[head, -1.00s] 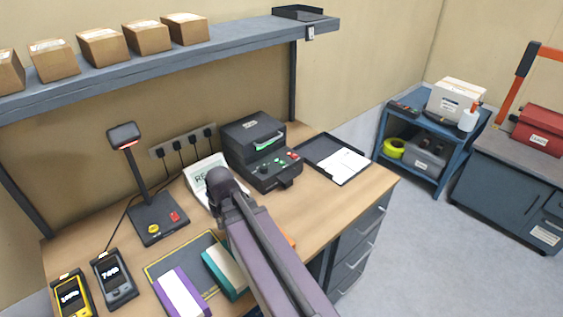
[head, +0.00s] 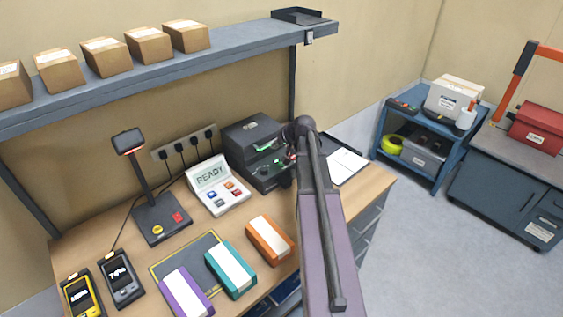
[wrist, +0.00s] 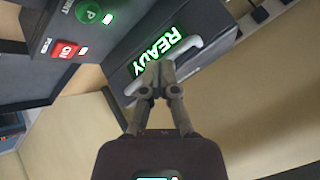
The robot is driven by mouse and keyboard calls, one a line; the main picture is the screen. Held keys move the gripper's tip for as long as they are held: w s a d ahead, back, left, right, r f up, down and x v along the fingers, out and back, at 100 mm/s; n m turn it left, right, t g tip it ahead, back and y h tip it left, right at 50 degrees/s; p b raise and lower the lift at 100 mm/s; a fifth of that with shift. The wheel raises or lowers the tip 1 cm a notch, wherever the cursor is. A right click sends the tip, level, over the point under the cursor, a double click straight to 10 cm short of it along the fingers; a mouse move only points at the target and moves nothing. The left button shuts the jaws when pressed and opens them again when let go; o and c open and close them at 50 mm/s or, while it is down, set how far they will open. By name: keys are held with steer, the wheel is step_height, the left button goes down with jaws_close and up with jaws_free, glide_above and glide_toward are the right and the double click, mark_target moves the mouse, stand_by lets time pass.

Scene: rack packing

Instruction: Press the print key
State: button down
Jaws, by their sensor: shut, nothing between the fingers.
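The dark printer (head: 250,133) stands at the back of the bench, left of my arm in the head view. In the wrist view its panel carries a green round key marked P (wrist: 88,13), under a cut-off label ending in "INT", with a lit green lamp beside it. A red ON switch (wrist: 66,50) sits below that key. A green READY display (wrist: 168,50) glows behind my fingertips. My gripper (wrist: 152,72) is shut and empty, in front of the display's side and to the right of the green key. My arm hides the gripper's tips in the head view.
A white console (head: 231,207) showing READY, with several coloured buttons, stands left of the printer. Orange (head: 270,240), teal (head: 231,270) and purple (head: 186,294) boxes lie in front. A scanner stand (head: 160,220) and two handheld devices are at the left. A shelf (head: 150,72) hangs above.

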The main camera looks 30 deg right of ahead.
steer(key=d, duration=0.1)
steer(key=d+r, duration=0.1)
steer(key=d, duration=0.1)
steer(key=shift+w+d+t, duration=0.1)
steer(key=shift+w+t, duration=0.05)
steer(key=shift+t, duration=0.25)
steer(key=shift+f, duration=0.15)
steer(key=b, duration=0.9)
glide_toward(277, 162)
steer(key=x, duration=0.5)
steer(key=shift+w+r, duration=0.35)
steer(key=shift+f, duration=0.15)
stand_by(0.6)
steer(key=shift+f, duration=0.3)
steer(key=shift+f+b, duration=0.35)
steer(key=shift+b, duration=0.3)
stand_by(0.6)
steer(key=shift+r, duration=0.1)
stand_by(0.3)
steer(key=shift+r+p, duration=0.7)
steer(key=shift+p, duration=0.15)
